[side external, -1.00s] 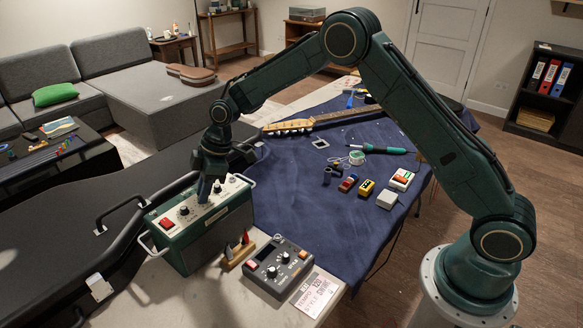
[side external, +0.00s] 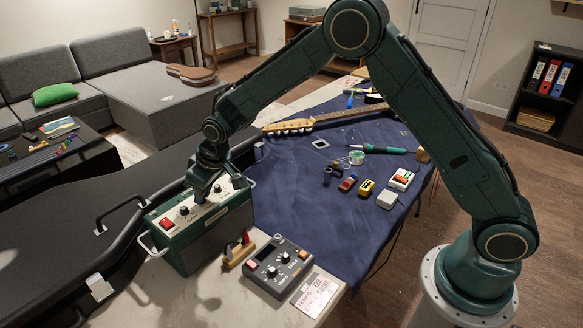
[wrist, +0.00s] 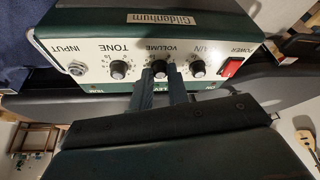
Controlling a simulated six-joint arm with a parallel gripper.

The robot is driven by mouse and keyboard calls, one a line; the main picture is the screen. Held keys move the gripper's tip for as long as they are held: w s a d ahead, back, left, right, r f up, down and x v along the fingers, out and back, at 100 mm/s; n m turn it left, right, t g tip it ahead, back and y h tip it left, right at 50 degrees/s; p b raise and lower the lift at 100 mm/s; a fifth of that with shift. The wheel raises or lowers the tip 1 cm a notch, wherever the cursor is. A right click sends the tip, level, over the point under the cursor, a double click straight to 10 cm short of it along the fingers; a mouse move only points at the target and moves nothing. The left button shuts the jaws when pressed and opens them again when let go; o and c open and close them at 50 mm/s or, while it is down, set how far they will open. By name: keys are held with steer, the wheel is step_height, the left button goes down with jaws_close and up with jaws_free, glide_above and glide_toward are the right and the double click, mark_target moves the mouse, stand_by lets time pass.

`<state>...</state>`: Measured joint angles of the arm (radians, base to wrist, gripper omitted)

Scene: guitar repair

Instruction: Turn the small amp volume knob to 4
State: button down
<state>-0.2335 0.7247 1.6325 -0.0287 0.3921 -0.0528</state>
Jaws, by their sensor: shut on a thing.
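The small amp (side external: 221,229) is a dark green box with a pale control panel, on the bench at left. The wrist view shows its panel (wrist: 93,53) with lettering upside down: INPUT, TONE, VOLUME, GAIN and POWER. My gripper (wrist: 161,73) is shut on the dark volume knob (wrist: 160,67), one finger on each side. The fingers hide part of the knob and its scale, so I cannot read its setting. The tone knob (wrist: 118,69) is at left and the gain knob (wrist: 197,69) at right. In the side view my gripper (side external: 200,198) stands over the panel.
The red power switch (wrist: 231,67) sits near the panel's end. A grey pedal (side external: 277,266) and a small wooden holder (side external: 238,254) stand right of the amp. A black guitar case (side external: 60,235) lies at left. The blue mat (side external: 300,195) carries tools and small pedals.

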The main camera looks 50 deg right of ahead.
stand_by(0.3)
steer(key=c, duration=1.3)
jaws_free()
steer(key=shift+c, duration=0.2)
steer(key=shift+r, duration=0.1)
steer(key=v, duration=1.3)
steer(key=shift+r, duration=0.3)
steer(key=shift+s, duration=0.15)
